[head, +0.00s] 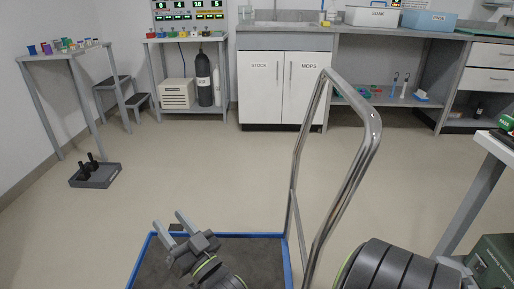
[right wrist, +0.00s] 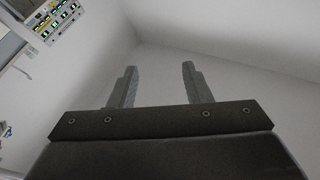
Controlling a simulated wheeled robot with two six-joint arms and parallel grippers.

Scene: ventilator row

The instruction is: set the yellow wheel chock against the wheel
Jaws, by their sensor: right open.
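No yellow wheel chock shows in either view, and I cannot make out the wheel. A trolley with a dark deck edged in blue (head: 262,236) and a tall chrome push handle (head: 369,150) stands on the floor in front of me. My right gripper (head: 168,219) is over the deck's far left corner in the head view, its two fingers apart. The right wrist view shows the same gripper (right wrist: 158,72) open and empty, with pale plain surfaces beyond it. My left gripper is not in view.
A grey tray (head: 101,181) with black upright items lies on the floor at left. A side table (head: 62,57), step stool (head: 137,100), gas bottle (head: 204,80) and white cabinet (head: 262,98) line the back. A bench leg (head: 470,208) stands at right. The middle floor is clear.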

